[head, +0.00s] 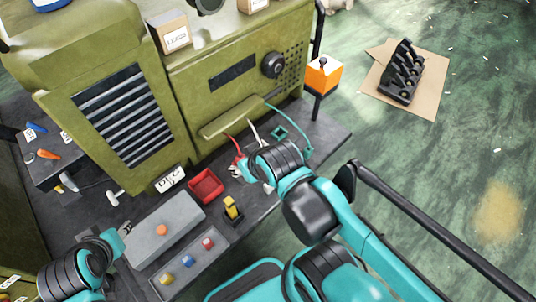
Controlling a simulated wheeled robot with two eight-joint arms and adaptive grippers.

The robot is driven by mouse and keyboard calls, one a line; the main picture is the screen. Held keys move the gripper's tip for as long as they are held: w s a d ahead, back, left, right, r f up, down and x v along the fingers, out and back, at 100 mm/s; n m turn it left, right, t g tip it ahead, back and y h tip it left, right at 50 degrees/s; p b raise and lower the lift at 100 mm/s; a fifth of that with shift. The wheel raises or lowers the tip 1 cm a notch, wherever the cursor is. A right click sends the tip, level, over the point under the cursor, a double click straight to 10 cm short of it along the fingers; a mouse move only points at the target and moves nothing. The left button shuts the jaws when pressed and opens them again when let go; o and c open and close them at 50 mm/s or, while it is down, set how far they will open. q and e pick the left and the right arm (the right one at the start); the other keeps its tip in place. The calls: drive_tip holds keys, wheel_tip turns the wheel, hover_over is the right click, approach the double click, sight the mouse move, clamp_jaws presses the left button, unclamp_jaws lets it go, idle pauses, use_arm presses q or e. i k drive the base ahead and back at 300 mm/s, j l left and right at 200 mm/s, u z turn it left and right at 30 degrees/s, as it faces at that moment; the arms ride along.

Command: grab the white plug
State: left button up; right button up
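A white cable (252,131) hangs from the front of the olive machine, and its lower end is hidden behind my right gripper. I cannot make out the white plug itself. My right gripper (248,170) is at the foot of the machine, close to the white cable and a red cable (235,148). Its fingers are small and partly covered by its wrist, so I cannot tell whether it is shut on anything. My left gripper (125,229) is at the lower left, beside a grey box with an orange button (161,230). Its opening is unclear.
The olive machine (185,85) fills the back. A teal cable (305,130) loops to the right of my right gripper. A red tray (206,186), a yellow switch (232,208) and a button panel (188,262) stand on the dark bench. An orange box (323,76) is at the right.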

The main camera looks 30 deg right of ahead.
sight(268, 189)
drive_tip(key=l+z, duration=0.15)
drive_tip(key=z, duration=0.95)
drive_tip(key=i+j, duration=0.05)
